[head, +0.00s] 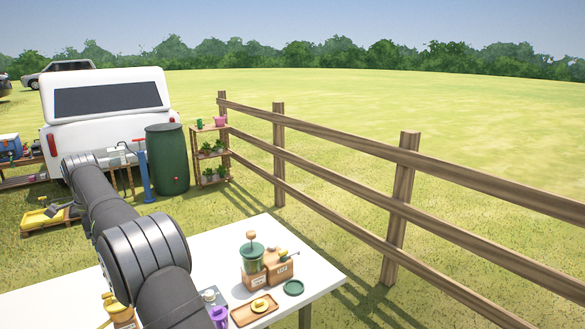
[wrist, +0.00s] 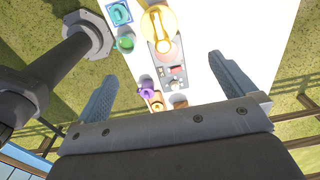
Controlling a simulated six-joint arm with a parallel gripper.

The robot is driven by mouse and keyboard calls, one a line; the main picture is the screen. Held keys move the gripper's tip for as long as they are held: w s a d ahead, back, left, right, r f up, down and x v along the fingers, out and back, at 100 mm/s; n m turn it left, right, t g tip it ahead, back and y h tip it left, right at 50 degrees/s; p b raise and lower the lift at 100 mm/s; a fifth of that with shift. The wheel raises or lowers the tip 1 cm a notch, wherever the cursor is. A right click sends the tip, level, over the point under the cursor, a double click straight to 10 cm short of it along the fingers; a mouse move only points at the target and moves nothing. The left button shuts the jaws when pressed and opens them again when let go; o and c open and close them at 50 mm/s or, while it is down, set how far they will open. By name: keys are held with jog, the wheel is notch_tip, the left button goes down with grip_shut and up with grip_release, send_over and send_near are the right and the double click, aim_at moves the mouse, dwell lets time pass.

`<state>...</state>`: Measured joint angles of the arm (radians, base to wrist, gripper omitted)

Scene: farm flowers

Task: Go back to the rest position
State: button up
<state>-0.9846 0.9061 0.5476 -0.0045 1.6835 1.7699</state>
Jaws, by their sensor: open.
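My gripper (wrist: 160,90) shows in the wrist view with its two grey fingers wide apart and nothing between them. It is held above the white table (wrist: 215,30) and the items on it. In the head view my arm reaches up from the bottom over the left part of the table (head: 320,272); the gripper's fingers cannot be made out there. On the table are a green container with a wooden knob (head: 251,256), a wooden box (head: 280,268), a wooden tray (head: 240,318) with a yellow item, a green dish (head: 293,288) and a purple item (head: 219,314).
In the wrist view a large yellow round item (wrist: 158,25), a blue square item (wrist: 118,13) and a green dish (wrist: 126,43) lie on the table. A wooden fence (head: 403,190) runs along the right. A green barrel (head: 167,160), a plant shelf (head: 210,160) and a white vehicle (head: 105,115) stand behind.

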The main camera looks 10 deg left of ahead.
notch_tip(320, 180, up, 5)
jog(key=s+d+f+n+t, duration=0.2)
jog(key=f+n+t, duration=0.1)
jog(key=f+n, duration=0.35)
jog(key=s+d+f+n+t+h, duration=0.1)
jog(key=s+d+f+n+t, duration=0.1)
jog(key=f+n+t, duration=0.35)
jog(key=s+d+f+n+t, duration=0.2)
jog(key=d+f+n, duration=0.1)
jog(key=f+n, duration=0.4)
jog(key=s+a+f+n+g+y, duration=0.2)
jog(key=s+f+n, duration=0.1)
jog(key=s+f, duration=0.1)
jog(key=s+a+f+n+g+y, duration=0.2)
jog(key=s+f+n, duration=0.1)
jog(key=s+f, duration=0.1)
jog(key=s+a+f+n+g+y, duration=0.2)
jog(key=s+f+n+y, duration=0.1)
jog(key=f, duration=0.3)
jog(key=shift+s+n, duration=0.4)
jog(key=shift+s, duration=0.2)
jog(key=shift+f, duration=0.1)
jog(key=shift+w+d, duration=0.2)
jog(key=shift+w, duration=0.4)
